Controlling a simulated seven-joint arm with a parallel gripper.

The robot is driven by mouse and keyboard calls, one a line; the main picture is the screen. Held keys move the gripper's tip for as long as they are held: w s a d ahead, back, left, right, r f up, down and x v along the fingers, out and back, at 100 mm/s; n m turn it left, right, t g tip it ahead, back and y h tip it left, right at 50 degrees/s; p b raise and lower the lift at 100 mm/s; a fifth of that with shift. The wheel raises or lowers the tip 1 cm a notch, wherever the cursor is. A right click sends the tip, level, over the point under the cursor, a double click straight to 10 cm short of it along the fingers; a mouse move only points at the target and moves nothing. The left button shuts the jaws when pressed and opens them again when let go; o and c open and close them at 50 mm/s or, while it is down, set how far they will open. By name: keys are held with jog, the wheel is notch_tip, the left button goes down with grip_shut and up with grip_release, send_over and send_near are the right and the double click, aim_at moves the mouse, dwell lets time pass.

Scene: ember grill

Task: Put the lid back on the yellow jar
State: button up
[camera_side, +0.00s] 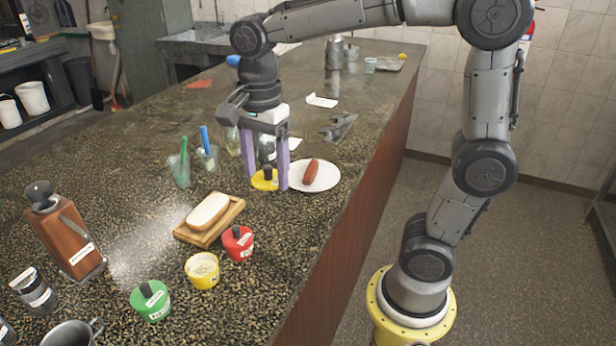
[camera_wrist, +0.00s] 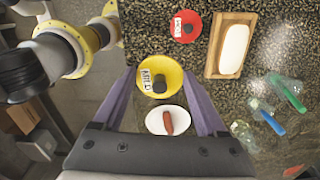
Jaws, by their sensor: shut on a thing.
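The yellow jar (camera_side: 202,271) stands open and upright on the counter, between the green and red jars, with pale contents showing. I do not see it in the wrist view. The yellow lid (camera_side: 262,182) has a black knob and is between the purple fingers of my gripper (camera_side: 267,186), left of the white plate. In the wrist view, the lid (camera_wrist: 172,72) sits between the tips of my gripper (camera_wrist: 160,76), knob toward the camera, with a white label on it. My gripper is shut on the lid. Its exact height over the counter is hard to tell.
A red jar (camera_side: 237,246) and a green jar (camera_side: 150,302) flank the yellow jar. Bread lies on a wooden board (camera_side: 232,222) behind them. A plate (camera_side: 329,176) with a sausage is beside my gripper.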

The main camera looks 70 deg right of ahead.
jog(key=w+a+f+n, duration=0.2)
jog(key=w+a, duration=0.5)
jog(key=a, duration=0.1)
jog(key=shift+n, duration=0.8)
jog(key=shift+w+a+f, duration=0.1)
jog(key=shift+a+f, duration=0.8)
jog(key=shift+f, duration=0.65)
jog(key=shift+w+a+f, duration=0.1)
jog(key=shift+a+f, duration=0.75)
jog(key=shift+f, duration=0.65)
jog(key=shift+a+f, duration=0.9)
jog(key=shift+f, duration=0.65)
jog(key=shift+f, duration=0.25)
jog(key=o, duration=1.2)
jog(key=shift+o, duration=0.2)
jog(key=shift+r, duration=2.3)
